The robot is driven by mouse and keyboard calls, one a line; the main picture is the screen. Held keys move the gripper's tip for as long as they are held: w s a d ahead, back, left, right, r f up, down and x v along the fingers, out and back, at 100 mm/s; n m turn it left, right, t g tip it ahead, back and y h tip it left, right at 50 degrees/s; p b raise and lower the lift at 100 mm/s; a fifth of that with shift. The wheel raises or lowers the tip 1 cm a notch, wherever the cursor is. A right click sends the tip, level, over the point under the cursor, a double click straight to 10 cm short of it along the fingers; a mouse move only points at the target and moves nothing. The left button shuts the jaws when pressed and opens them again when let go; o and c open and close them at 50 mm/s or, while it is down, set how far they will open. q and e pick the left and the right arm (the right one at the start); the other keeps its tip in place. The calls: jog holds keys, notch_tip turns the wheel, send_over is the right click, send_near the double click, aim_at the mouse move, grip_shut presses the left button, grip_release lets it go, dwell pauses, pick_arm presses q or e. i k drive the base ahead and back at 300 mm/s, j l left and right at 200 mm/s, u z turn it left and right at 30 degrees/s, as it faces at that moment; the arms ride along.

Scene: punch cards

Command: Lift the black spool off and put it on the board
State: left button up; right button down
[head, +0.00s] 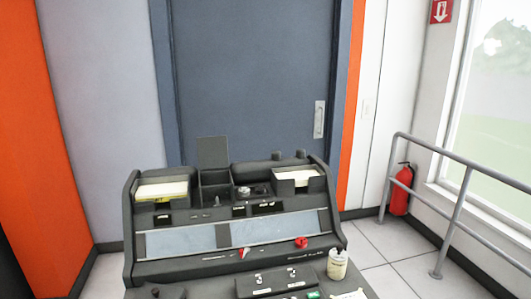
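A dark grey punch-card machine (215,268) stands in front of me. Two small dark rounded knobs or spools, one on the left (277,155) and one on the right (300,154), sit on its top right edge. I cannot tell whether either is the black spool. Neither of my grippers shows in the head view.
Card trays, left (162,189) and right (297,178), hold pale cards. A cream cup (337,265) stands at the front right, near a red knob (301,242). A grey railing (448,160) and a red extinguisher (400,190) are at the right. Floor there is clear.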

aim_at(260, 191)
jog(key=i+j+z, duration=0.15)
jog(key=z, duration=0.25)
jog(key=i+j+z, duration=0.45)
jog(key=z, duration=0.3)
